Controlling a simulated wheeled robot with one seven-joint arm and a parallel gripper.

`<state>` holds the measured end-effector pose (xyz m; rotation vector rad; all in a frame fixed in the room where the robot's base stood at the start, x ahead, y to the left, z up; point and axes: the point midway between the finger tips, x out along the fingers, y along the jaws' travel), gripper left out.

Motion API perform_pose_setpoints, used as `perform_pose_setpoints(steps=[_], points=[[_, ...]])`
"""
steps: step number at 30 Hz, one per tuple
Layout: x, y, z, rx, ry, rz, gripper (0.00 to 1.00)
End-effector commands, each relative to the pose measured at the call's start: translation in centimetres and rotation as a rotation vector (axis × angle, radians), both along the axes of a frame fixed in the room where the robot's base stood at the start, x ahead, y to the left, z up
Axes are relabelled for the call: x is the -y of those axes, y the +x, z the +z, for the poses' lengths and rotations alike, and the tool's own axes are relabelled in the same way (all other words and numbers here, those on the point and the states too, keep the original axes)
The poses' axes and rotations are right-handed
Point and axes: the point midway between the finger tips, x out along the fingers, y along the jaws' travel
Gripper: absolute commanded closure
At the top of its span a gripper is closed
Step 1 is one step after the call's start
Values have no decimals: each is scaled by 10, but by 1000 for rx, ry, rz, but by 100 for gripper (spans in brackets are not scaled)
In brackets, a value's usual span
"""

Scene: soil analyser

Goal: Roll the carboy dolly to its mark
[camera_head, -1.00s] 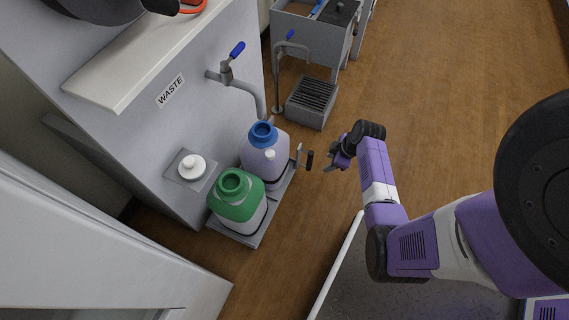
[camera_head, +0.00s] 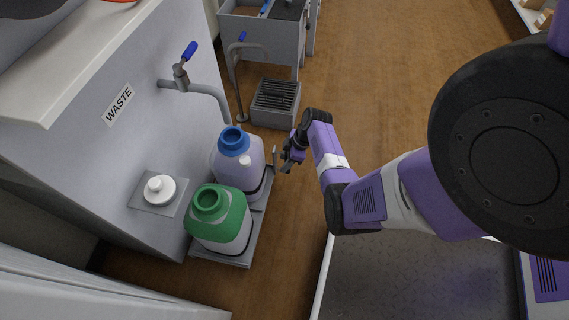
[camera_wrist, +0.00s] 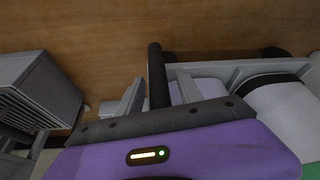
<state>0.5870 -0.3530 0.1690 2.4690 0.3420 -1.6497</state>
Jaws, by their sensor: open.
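The carboy dolly (camera_head: 257,226) is a low grey platform on the floor beside the waste cabinet. It carries a blue-capped carboy (camera_head: 241,176) and a green-topped carboy (camera_head: 222,234). Its upright handle bracket (camera_head: 275,158) is at the far right end. My gripper (camera_head: 285,157) is at that end. In the wrist view the dark handle bar (camera_wrist: 157,72) stands between the two grey fingers of my gripper (camera_wrist: 162,94), which are open around it with visible gaps. No floor mark can be made out.
The waste cabinet (camera_head: 112,140) with a pipe and blue-handled valve (camera_head: 184,62) stands left of the dolly. A grated grey box (camera_head: 275,104) sits on the floor beyond it. The wooden floor (camera_head: 365,70) to the right is open.

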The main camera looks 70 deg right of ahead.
Motion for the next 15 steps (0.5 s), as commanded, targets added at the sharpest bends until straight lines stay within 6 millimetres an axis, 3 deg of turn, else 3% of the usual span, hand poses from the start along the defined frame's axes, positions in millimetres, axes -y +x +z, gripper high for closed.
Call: perform_pose_setpoints(steps=[9,15], points=[[0,1,-2,0,0,0,57],[0,1,-2,0,0,0,96]])
